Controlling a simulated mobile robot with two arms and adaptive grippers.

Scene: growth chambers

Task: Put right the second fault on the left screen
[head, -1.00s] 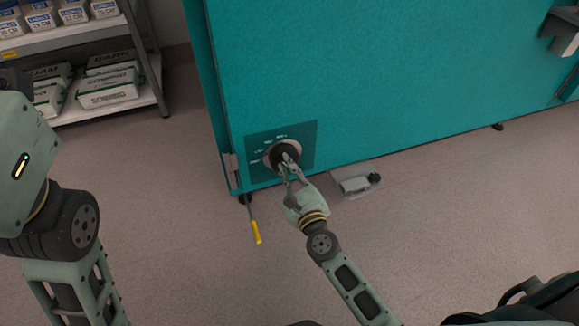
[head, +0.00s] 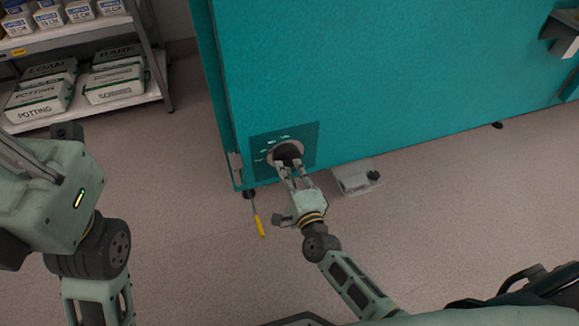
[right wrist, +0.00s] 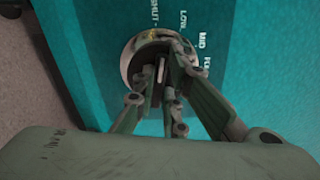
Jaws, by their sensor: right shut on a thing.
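A round dial with a dark centre and pale rim (head: 287,150) sits on a darker panel (head: 309,142) low on the teal chamber (head: 370,80). My right gripper (head: 290,166) is at the dial, its fingers shut on the dial's knob. In the right wrist view the fingers close around a thin dark grip on the dial (right wrist: 133,62); the words SHUT, LOW and MID show beside the rim. Which mark the dial points to cannot be told. My left arm (head: 85,215) is at the left; its fingertips are not in view. No screen is in view.
A grey device (head: 354,179) lies on the floor right of the gripper. A shelf rack (head: 140,98) with bags and tubs stands at the back left. Open floor lies between.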

